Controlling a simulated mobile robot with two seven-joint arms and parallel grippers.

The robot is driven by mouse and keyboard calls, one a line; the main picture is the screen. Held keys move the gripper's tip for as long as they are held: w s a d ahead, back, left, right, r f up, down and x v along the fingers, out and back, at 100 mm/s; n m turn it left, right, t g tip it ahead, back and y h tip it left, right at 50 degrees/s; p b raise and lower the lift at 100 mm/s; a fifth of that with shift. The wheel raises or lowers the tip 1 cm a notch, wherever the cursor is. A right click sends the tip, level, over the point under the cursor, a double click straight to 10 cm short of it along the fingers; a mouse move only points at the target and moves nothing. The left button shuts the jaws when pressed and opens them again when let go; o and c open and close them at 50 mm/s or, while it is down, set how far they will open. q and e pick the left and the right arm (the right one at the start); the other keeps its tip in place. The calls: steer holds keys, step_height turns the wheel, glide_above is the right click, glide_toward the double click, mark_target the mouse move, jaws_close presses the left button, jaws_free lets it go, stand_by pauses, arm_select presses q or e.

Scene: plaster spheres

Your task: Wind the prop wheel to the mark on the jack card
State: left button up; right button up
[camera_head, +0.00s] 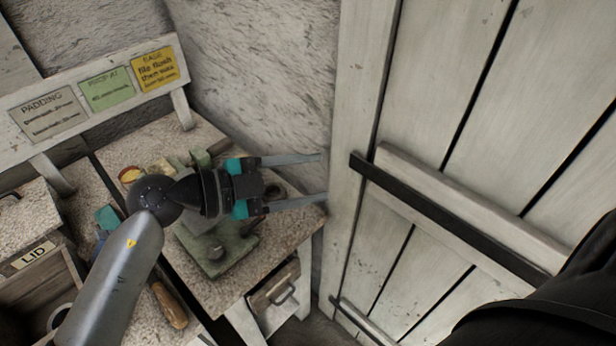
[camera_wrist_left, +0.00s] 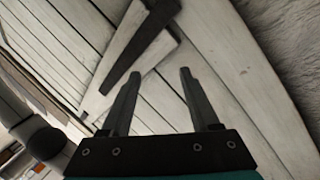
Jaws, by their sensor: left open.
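My left gripper (camera_head: 322,177) is open and empty, its two fingers apart and pointing right toward the plank door. In the left wrist view the open fingers (camera_wrist_left: 161,73) also have only door planks beyond them. A green metal device (camera_head: 213,262) stands on the bench below and behind the gripper, which covers much of it. I cannot make out the prop wheel for sure. A green card (camera_head: 106,90) reading "PROP AT" is on the board at upper left; its smaller line is too small to read. My right gripper is not in view.
A grey "PADDING" card (camera_head: 49,114) and a yellow card (camera_head: 155,69) flank the green one. A wooden-handled tool (camera_head: 170,306) lies at the bench front. A box labelled "LID" (camera_head: 34,254) is at left. The plank door (camera_head: 440,90) closes off the right side.

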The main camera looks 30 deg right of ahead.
arm_select(q)
steer(key=shift+o, duration=1.4)
steer(key=n+t+y+b, duration=0.1)
steer(key=y+b, duration=1)
steer(key=y, duration=0.4)
glide_toward(214, 251)
steer(key=f, duration=0.4)
steer(key=f+b, duration=0.1)
steer(key=f, duration=0.4)
steer(key=shift+s+d+f+b, duration=0.1)
steer(key=shift+d+b, duration=0.1)
steer(key=shift+b, duration=0.1)
steer(key=shift+c, duration=0.3)
jaws_close()
